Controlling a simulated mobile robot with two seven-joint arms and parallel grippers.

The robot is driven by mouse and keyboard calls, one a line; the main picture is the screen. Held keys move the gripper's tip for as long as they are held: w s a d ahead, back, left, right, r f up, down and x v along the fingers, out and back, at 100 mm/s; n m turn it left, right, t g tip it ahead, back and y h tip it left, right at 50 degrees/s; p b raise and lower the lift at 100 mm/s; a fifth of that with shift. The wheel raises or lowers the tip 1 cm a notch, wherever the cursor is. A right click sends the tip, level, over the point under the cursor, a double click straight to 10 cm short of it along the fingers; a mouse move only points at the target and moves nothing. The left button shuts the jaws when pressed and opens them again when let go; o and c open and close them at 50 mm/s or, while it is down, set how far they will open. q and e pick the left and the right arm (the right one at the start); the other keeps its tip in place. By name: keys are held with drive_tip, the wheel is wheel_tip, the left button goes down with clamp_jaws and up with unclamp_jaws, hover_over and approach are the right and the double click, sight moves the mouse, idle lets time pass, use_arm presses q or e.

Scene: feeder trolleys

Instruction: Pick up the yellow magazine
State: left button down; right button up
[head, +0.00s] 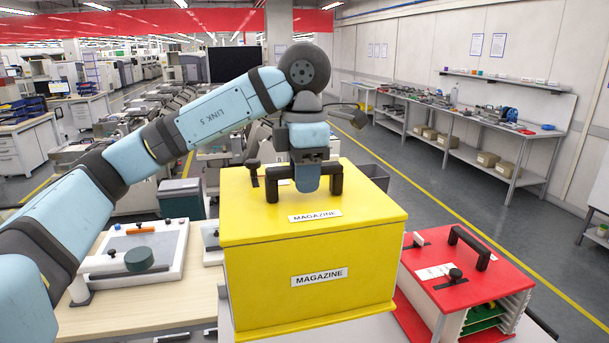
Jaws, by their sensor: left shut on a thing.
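The yellow magazine (330,265) is a large box with "MAGAZINE" labels on its top and front, in the middle of the head view. A black handle stands on its top. My left gripper (308,181) is above the box, shut on this handle, its arm coming in from the left. The lower edge of the box shows in front of a pale surface. I cannot tell whether the box rests on it or hangs just above. My right gripper is not in view.
A red-topped magazine (468,268) with a black handle and open slots stands close on the right. A wooden table (150,312) on the left holds a white fixture (172,258) with a green round piece. A bench (470,125) runs along the right wall; the aisle floor before it is clear.

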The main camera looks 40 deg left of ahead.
use_arm(q)
drive_tip(key=shift+r+p, duration=0.45)
drive_tip(key=shift+r, duration=0.4)
drive_tip(key=s+d, duration=0.8)
drive_tip(key=s, duration=0.5)
idle(0.5)
drive_tip(key=shift+a+f, duration=0.1)
